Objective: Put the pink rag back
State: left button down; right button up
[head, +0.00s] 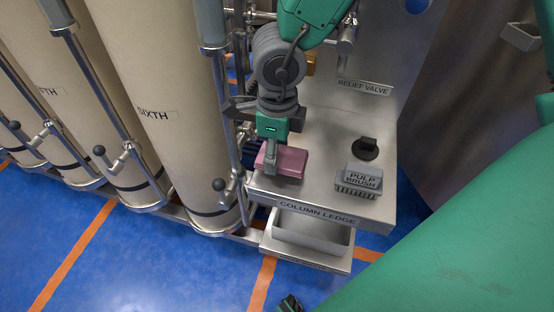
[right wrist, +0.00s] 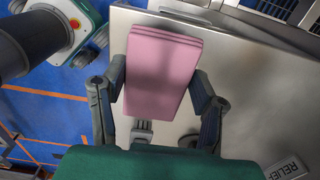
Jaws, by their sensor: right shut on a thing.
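The pink rag (head: 290,162) is a folded, flat pad at the front left corner of the steel column ledge (head: 325,140) in the head view. My right gripper (head: 270,160) points down at it and is shut on it. In the right wrist view the rag (right wrist: 163,70) lies between the two dark fingers, with its layered edge facing the top. Whether it rests on the ledge or hangs just above it, I cannot tell.
A pulp brush (head: 358,184) and a dark round knob-like item (head: 366,148) are on the ledge's right. An empty steel tray (head: 310,232) sits below the ledge. Tall beige columns (head: 160,90) with pipes and valve handles stand close on the left.

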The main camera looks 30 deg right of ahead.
aim_at(281, 150)
jog(key=d+f, duration=0.2)
jog(key=f, duration=0.1)
jog(key=shift+w+f+b, duration=0.1)
jog(key=shift+b, duration=0.3)
jog(key=shift+c, duration=0.4)
jog(key=shift+d, duration=0.3)
jog(key=o, duration=1.1)
jog(key=shift+a, duration=0.65)
jog(key=shift+a+r, duration=0.1)
jog(key=shift+r, duration=0.3)
jog(key=r+p, duration=0.1)
jog(key=r, duration=0.2)
jog(key=r+p, duration=0.1)
jog(key=r, duration=0.3)
jog(key=r+p, duration=0.2)
jog(key=r, duration=0.2)
jog(key=shift+d, duration=0.3)
pick_arm(q)
jog(key=r, duration=0.1)
jog(key=d+r, duration=0.1)
jog(key=r, duration=0.1)
pick_arm(e)
jog(key=shift+a+r, duration=0.15)
jog(key=shift+r, duration=0.1)
pick_arm(q)
jog(key=shift+d, duration=0.2)
pick_arm(e)
jog(key=shift+d+f, duration=0.1)
jog(key=shift+d, duration=0.2)
